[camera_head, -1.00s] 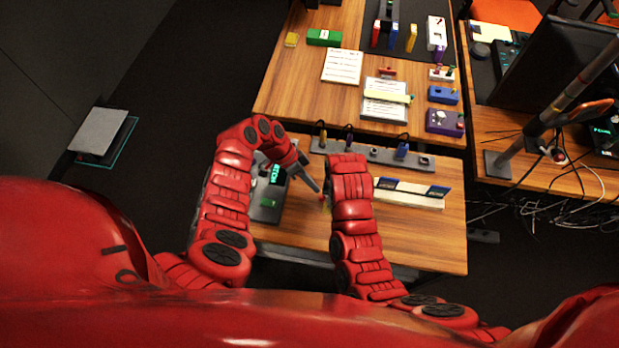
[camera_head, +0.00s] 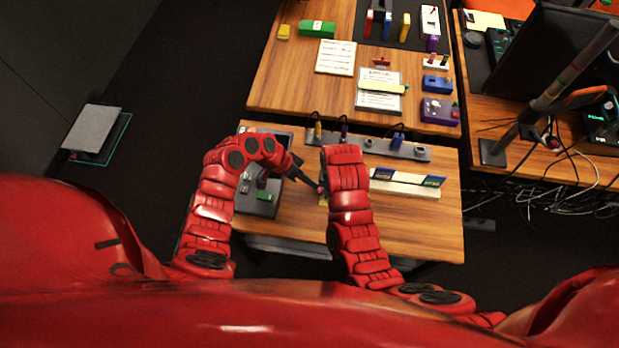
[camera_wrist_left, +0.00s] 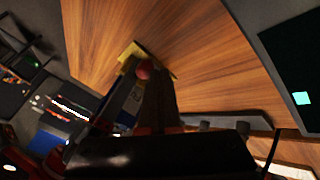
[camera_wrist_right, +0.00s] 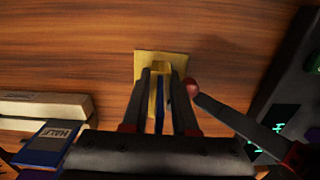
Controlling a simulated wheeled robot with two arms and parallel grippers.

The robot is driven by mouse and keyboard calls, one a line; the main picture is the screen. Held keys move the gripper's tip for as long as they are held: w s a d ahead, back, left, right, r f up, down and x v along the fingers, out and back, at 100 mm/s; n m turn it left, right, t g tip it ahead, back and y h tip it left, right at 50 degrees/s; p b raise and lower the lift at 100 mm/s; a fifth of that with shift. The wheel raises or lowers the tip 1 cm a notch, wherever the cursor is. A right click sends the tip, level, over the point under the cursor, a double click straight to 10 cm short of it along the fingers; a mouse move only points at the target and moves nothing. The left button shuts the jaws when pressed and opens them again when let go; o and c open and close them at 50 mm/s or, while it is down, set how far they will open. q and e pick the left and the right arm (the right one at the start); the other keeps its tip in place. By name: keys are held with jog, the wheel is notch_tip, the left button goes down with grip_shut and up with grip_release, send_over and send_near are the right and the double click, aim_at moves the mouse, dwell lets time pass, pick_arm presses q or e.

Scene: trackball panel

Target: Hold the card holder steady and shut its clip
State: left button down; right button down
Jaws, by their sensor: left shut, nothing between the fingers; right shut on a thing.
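The card holder (camera_wrist_right: 175,60) has a flat yellow base on the wooden table and a narrow yellow upright part. A blue piece shows beside the upright part, between the fingers of my right gripper (camera_wrist_right: 165,95), which is shut on the holder. My left gripper (camera_wrist_right: 196,92) is shut and empty; its tip meets or nearly meets a red ball (camera_wrist_right: 191,86) at the holder's side. In the left wrist view the ball (camera_wrist_left: 143,70) lies just past the left fingertips, before the yellow base (camera_wrist_left: 128,54). In the head view my right arm hides most of the holder.
A white rail with blue cards (camera_head: 405,184) stands to the right. A dark device with a green button (camera_head: 263,197) stands at the left. A grey strip with several plugs (camera_head: 370,146) runs behind. Bare wood (camera_head: 390,230) lies in front.

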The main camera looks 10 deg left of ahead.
pick_arm(q)
jog(key=shift+s+d+r+n+t, duration=0.1)
jog(key=shift+s+d+n+t, duration=0.2)
jog(key=shift+s+d+n, duration=0.15)
jog(key=shift+s+d, duration=0.1)
jog(key=shift+s, duration=0.05)
pick_arm(e)
jog(key=shift+w+a+r, duration=0.1)
jog(key=shift+a, duration=0.1)
dwell(0.7)
